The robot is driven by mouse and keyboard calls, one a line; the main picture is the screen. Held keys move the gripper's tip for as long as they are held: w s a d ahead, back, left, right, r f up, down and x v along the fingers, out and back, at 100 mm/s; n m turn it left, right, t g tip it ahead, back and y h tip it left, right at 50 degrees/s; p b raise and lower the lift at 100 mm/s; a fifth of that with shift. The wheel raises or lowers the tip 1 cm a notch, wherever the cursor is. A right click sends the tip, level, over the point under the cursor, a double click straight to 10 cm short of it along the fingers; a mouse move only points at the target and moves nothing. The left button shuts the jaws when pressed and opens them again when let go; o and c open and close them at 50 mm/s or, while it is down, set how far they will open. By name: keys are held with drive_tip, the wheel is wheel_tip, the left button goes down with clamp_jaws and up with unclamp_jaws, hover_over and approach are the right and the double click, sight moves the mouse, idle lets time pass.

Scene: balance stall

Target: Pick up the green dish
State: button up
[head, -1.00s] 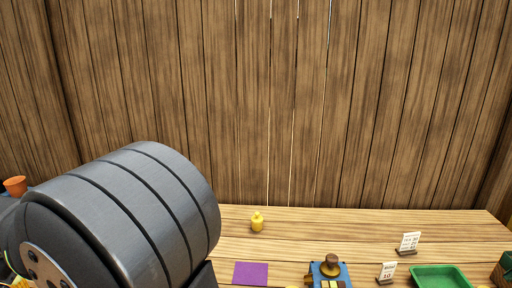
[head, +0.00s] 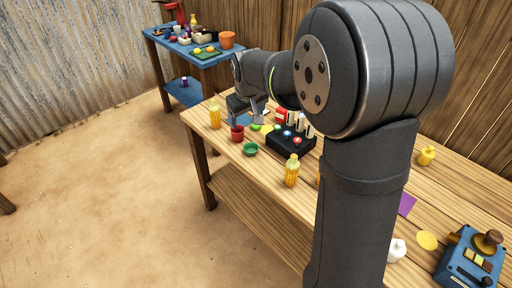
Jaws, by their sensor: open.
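A small green dish (head: 250,149) sits on the wooden table (head: 236,168) near its front edge in the head view. It looks empty. My gripper (head: 252,112) hangs above the table's far left part, behind the dish and apart from it. It is small in the picture and its jaws are open, with nothing seen between them. A red cup (head: 237,133) stands just left of and behind the dish.
A black box with coloured buttons (head: 291,141) stands right of the dish. A blue side table (head: 190,50) stands behind. My arm hides much of the table's middle.

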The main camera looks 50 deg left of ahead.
drive_tip(key=w+f+m, duration=0.2)
drive_tip(key=w+f, duration=0.2)
drive_tip(key=f, duration=0.1)
approach(250, 150)
drive_tip(key=shift+y, duration=0.4)
drive_tip(key=shift+d+x, duration=0.15)
drive_tip(key=shift+x, duration=1.35)
drive_tip(key=shift+d+x, duration=0.15)
drive_tip(key=shift+x, duration=1.35)
drive_tip(key=shift+w+f, duration=0.1)
drive_tip(key=shift+w, duration=0.05)
drive_tip(key=shift+c, duration=0.5)
drive_tip(key=c, duration=1)
